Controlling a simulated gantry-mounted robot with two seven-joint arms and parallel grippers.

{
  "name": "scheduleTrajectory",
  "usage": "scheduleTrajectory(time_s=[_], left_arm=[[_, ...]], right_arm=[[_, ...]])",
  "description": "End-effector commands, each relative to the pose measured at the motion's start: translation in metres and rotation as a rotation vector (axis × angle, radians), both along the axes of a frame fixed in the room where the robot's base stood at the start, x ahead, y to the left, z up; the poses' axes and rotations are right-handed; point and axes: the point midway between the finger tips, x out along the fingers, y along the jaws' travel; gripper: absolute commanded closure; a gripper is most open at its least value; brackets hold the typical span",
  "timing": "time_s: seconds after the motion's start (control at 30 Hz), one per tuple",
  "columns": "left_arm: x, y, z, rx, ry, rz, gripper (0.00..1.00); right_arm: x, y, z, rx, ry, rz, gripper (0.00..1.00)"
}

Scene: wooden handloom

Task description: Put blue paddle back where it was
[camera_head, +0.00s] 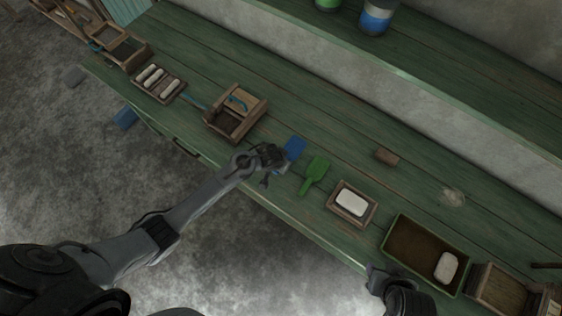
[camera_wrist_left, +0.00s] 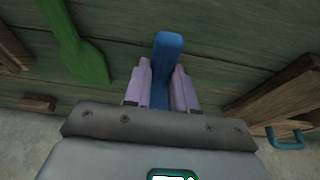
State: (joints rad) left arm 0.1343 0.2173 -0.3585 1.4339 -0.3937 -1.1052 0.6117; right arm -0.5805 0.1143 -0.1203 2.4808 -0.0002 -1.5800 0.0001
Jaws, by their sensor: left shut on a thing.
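The blue paddle (camera_head: 295,148) shows at the tip of my left gripper (camera_head: 273,160), over the green workbench (camera_head: 330,130). In the left wrist view the blue paddle (camera_wrist_left: 168,50) stands between the two pale fingers of my left gripper (camera_wrist_left: 161,82), which is shut on it. I cannot tell whether the paddle touches the bench top. The green paddle (camera_head: 314,174) lies on the bench just right of the blue one; it also shows in the left wrist view (camera_wrist_left: 75,45). My right gripper (camera_head: 383,284) is near the bench's front edge, its jaws unclear.
A wooden box with a blue handle (camera_head: 233,124) stands left of the blue paddle. Right of the green paddle are a small tray with a white block (camera_head: 336,214), a brown block (camera_head: 387,156) and a green-rimmed tray (camera_head: 391,243). The bench behind the paddles is clear.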

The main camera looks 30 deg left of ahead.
Motion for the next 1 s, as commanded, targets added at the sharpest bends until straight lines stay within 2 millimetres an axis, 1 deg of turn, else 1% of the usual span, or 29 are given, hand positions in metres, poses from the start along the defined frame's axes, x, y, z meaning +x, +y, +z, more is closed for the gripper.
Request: scheduleTrajectory(time_s=[0.03,0.1,0.23,0.7,0.73,0.8,0.9,1.0], left_arm=[[0.0,0.001,-0.008,0.003,0.003,0.0,1.0],[0.0,0.001,-0.018,0.004,0.002,0.0,1.0],[0.0,0.001,-0.031,0.002,0.002,0.001,1.0],[0.0,0.0,-0.038,0.001,0.0,0.0,1.0],[0.0,0.0,-0.038,0.001,0.001,0.0,0.73],[0.0,0.0,-0.037,0.001,0.001,0.0,0.63],[0.0,0.0,-0.037,0.001,0.001,0.0,0.49],[0.0,0.0,-0.037,0.001,0.001,0.0,0.49]], right_arm=[[0.0,0.0,-0.002,0.0,0.0,0.0,0.57],[0.0,0.0,-0.004,0.0,0.0,0.0,0.57],[0.0,0.0,-0.006,0.0,0.0,0.0,0.57],[0.0,-0.002,-0.008,-0.011,0.0,0.007,0.57],[0.0,-0.003,-0.008,-0.011,0.0,0.007,0.57],[0.0,-0.003,-0.008,-0.011,0.0,0.006,0.57],[0.0,-0.002,-0.008,-0.011,0.0,0.006,0.57],[0.0,-0.002,-0.008,-0.01,0.001,0.006,0.57]])
